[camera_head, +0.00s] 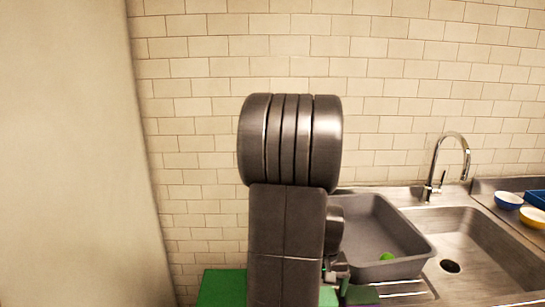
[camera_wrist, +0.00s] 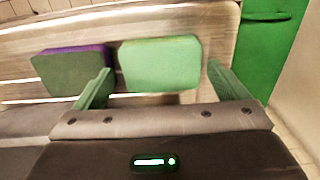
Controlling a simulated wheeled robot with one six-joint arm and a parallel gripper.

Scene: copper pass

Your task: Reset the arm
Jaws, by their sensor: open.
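My gripper (camera_wrist: 158,70) is open in the wrist view, its two green fingers spread wide apart with nothing held between them. A light green sponge-like block (camera_wrist: 160,58) lies on the metal surface beyond, showing between the fingers. A darker green block with a purple side (camera_wrist: 72,68) lies to its left, partly behind the left finger. In the head view my raised arm fills the middle and hides most of the gripper.
A grey tub (camera_head: 375,222) with a small green item (camera_head: 387,256) stands left of the sink (camera_head: 475,245) and its tap (camera_head: 436,170). Blue and white (camera_head: 508,200) and yellow (camera_head: 533,217) bowls sit at right. A green box-like thing (camera_head: 220,288) is low, behind my arm. A tiled wall (camera_head: 400,80) closes the back.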

